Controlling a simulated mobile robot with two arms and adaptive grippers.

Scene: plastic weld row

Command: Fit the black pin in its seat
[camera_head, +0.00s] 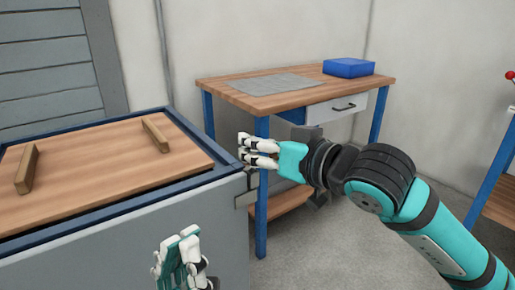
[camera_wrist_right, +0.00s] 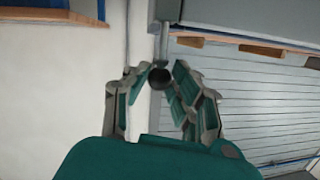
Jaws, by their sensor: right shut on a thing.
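A black round end, which looks like the black pin (camera_wrist_right: 159,77), sits between the fingertips of my right gripper (camera_wrist_right: 160,80) in the right wrist view. In the head view my right gripper (camera_head: 258,150) is in the air just off the right corner of the grey cabinet, its fingers pointing left. The pin cannot be made out there. My left gripper (camera_head: 180,258) is at the bottom, in front of the cabinet, fingers up; its opening is unclear and I see nothing held in it. I cannot make out the pin's seat in either view.
The cabinet's blue-edged wooden top (camera_head: 100,170) carries two wooden bars (camera_head: 155,135). Behind stands a workbench (camera_head: 285,98) with a grey mat (camera_head: 275,84), a blue box (camera_head: 348,67) and a drawer (camera_head: 340,108). Another blue-legged table (camera_head: 490,185) is at the right edge. Floor between is clear.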

